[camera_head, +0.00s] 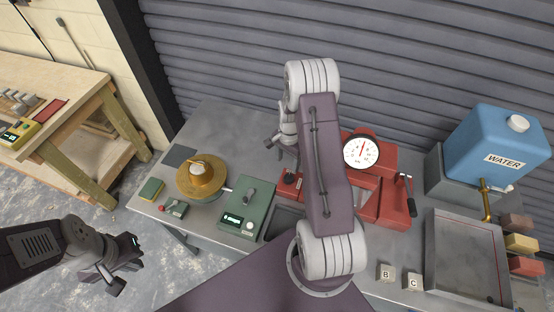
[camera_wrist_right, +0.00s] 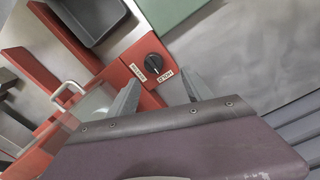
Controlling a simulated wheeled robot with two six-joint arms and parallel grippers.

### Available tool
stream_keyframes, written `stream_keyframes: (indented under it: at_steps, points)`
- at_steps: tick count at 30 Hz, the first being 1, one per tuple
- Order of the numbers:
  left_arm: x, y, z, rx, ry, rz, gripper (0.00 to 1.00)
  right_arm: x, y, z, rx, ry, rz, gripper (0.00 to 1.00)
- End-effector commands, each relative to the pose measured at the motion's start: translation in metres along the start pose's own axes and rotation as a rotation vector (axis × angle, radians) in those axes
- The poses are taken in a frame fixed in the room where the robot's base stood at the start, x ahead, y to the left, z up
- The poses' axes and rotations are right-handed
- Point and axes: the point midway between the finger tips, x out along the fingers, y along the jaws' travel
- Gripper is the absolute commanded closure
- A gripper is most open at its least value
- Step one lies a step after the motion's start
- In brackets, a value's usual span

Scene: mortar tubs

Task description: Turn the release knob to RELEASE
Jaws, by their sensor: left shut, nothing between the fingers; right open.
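The release knob (camera_wrist_right: 153,65) is a black round knob on the red machine's block (camera_wrist_right: 132,58). Two white labels sit beside it, one (camera_wrist_right: 138,72) apparently RELEASE and the other (camera_wrist_right: 165,76) apparently HOLD. I cannot tell which one the knob points to. In the head view the knob (camera_head: 291,178) shows just left of my right arm. My right gripper (camera_wrist_right: 160,79) is open and empty, its fingertips near the knob in the picture, apparently apart from it. My left gripper (camera_head: 127,263) is shut and empty, off the table's left front, far from the knob.
The red machine (camera_head: 394,203) carries a white dial (camera_head: 361,151) and a lever at right. The blue water tank (camera_head: 497,143) and a grey tray (camera_head: 467,250) are right.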

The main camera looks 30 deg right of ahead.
Motion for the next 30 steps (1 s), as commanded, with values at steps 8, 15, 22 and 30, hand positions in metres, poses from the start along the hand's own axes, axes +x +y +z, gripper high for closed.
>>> stream_keyframes:
  at_steps: [8,15,22,30]
  points:
    - [-0.003,0.000,0.001,0.000,-0.001,0.000,1.00,0.004,0.001,0.000,0.002,-0.002,0.003,0.41]
    - [-0.021,0.000,-0.002,0.000,-0.001,0.000,1.00,0.050,0.003,0.001,0.001,-0.005,0.006,0.41]
    - [-0.030,0.001,-0.003,0.000,-0.001,0.000,1.00,0.084,0.001,0.000,0.001,-0.002,0.002,0.41]
    - [-0.030,0.001,-0.002,0.000,-0.001,0.000,1.00,0.091,0.001,0.000,0.001,0.000,0.000,0.41]
